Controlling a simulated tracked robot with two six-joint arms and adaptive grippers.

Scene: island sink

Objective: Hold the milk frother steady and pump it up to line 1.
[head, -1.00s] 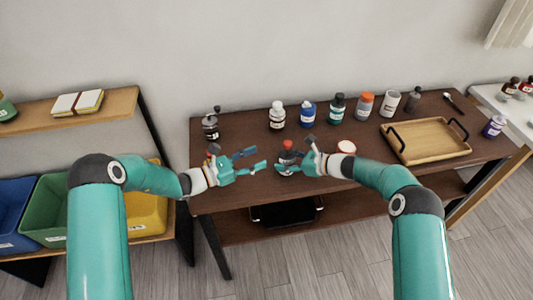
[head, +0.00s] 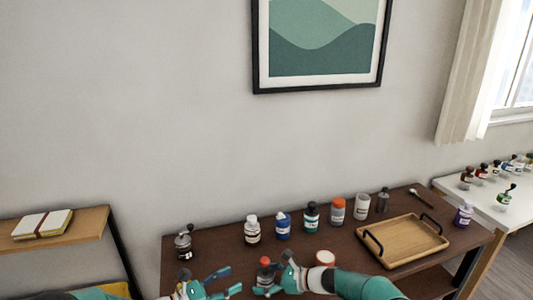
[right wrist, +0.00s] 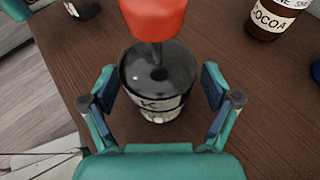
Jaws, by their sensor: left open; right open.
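The milk frother (right wrist: 155,85) stands upright on the brown table, with a red knob (right wrist: 153,15) on a thin rod above its dark lid. Its label is only partly readable. In the head view the frother's red knob (head: 265,262) shows near the bottom edge. My right gripper (right wrist: 160,95) is open, with one finger on each side of the frother's body; gaps show between the fingers and the body. In the head view my right gripper (head: 272,282) partly hides the frother. My left gripper (head: 232,281) is open and empty, left of the frother.
Several bottles and jars stand behind, including a white-capped bottle (head: 252,231) and an orange-lidded one (head: 337,211). A wooden tray (head: 441,240) lies at right. A round white-topped item (head: 325,257) stands right of the frother.

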